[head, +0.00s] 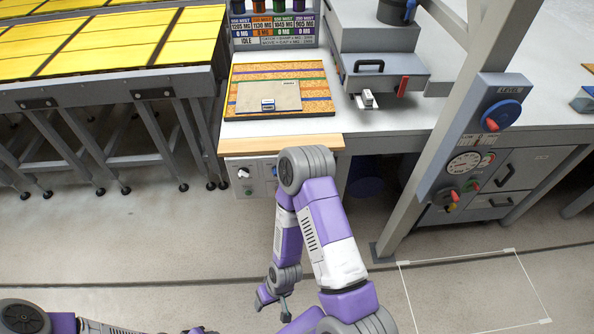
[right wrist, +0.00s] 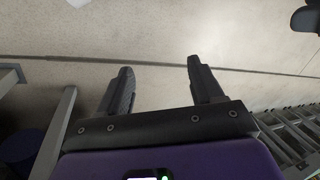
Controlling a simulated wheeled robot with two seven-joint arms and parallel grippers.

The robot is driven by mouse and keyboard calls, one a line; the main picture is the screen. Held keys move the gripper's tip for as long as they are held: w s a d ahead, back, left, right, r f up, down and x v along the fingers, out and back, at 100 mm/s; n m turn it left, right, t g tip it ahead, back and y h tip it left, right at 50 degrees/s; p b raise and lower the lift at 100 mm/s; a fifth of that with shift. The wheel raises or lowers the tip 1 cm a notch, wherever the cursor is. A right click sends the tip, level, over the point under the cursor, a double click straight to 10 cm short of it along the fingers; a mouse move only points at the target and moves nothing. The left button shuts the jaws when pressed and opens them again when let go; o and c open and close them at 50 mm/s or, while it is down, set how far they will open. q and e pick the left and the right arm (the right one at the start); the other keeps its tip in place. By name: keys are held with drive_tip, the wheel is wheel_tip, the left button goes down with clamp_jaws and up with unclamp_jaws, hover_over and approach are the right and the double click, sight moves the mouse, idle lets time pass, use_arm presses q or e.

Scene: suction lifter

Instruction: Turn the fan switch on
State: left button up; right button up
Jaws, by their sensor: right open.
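A grey control panel (head: 251,178) with a black knob (head: 243,173) and small buttons is set under the wooden front edge of the workbench. A grey post box (head: 471,145) at the right carries a blue dial with a red handle, a gauge, and red and green controls. I cannot tell which control is the fan switch. My right gripper (head: 274,299) hangs low over the floor, well below and apart from the panel. In the right wrist view its fingers (right wrist: 160,72) are spread and empty. My left arm shows at the bottom left, its gripper not clearly visible.
The workbench (head: 400,118) holds a striped board (head: 312,108) with a flat grey-brown plate and a grey machine with a red lever. A yellow-topped roller table (head: 100,90) stands at the left. The floor (head: 110,240) in front is clear. A white rectangle (head: 470,290) marks the floor at right.

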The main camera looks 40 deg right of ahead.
drive_tip(key=w+d+f+n+t+h+b, duration=0.1)
drive_tip(key=w+d+f+n+h+b, duration=0.15)
drive_tip(key=d, duration=0.35)
drive_tip(key=w+d+f+n+t+h+b, duration=0.1)
drive_tip(key=w+d+f+n+t+h, duration=0.15)
drive_tip(key=d+f+n, duration=0.2)
drive_tip(key=w+d+r+n+t+h+b, duration=0.2)
drive_tip(key=w+d+r+n+t+h, duration=0.15)
drive_tip(key=w+d+n+h, duration=0.35)
drive_tip(key=w+d+r+n+t+b, duration=0.1)
drive_tip(key=w+r+n+t, duration=0.3)
drive_tip(key=w+r, duration=0.3)
drive_tip(key=w+d+r+n+t+b, duration=0.1)
drive_tip(key=w+d+r+n+t, duration=0.2)
drive_tip(key=r, duration=0.6)
drive_tip(key=w+d+n+h, duration=0.1)
drive_tip(key=w+d, duration=0.1)
drive_tip(key=w, duration=0.5)
drive_tip(key=shift+w+d+b, duration=0.25)
drive_tip(key=shift+w+b, duration=0.05)
drive_tip(key=shift+b, duration=0.1)
drive_tip(key=shift+r, duration=0.1)
drive_tip(key=shift+c, duration=0.5)
drive_tip(key=c, duration=1)
